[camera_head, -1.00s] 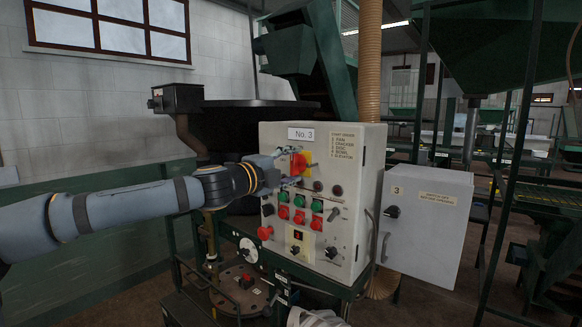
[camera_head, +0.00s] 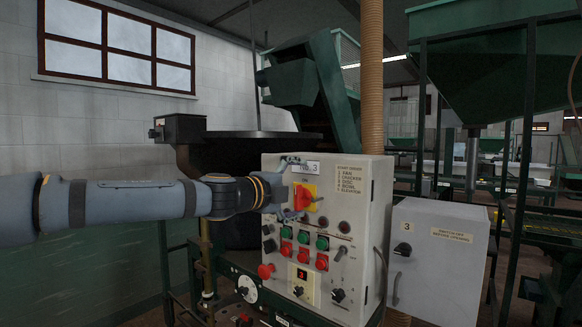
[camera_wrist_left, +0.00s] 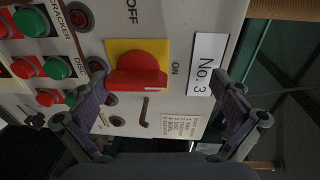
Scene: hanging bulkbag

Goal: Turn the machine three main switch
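The machine three main switch (camera_head: 304,197) is a red knob on a yellow plate, at the upper part of the grey "No. 3" control panel (camera_head: 376,225). In the left wrist view the red knob (camera_wrist_left: 138,72) lies beyond the gap between my fingers, with "ON" on its right and "OFF" at its upper left. The handle looks lengthwise toward the "ON" side. My left gripper (camera_head: 286,187) is open and empty in front of the switch, one finger higher and one lower. The left wrist view shows both fingers (camera_wrist_left: 162,118) apart. Contact with the knob is not visible. My right gripper is out of view.
Green and red push buttons (camera_head: 304,240) sit close below the switch, with a red emergency knob (camera_head: 265,271) at the lower left. A ribbed tan pipe (camera_head: 372,80) rises behind the panel.

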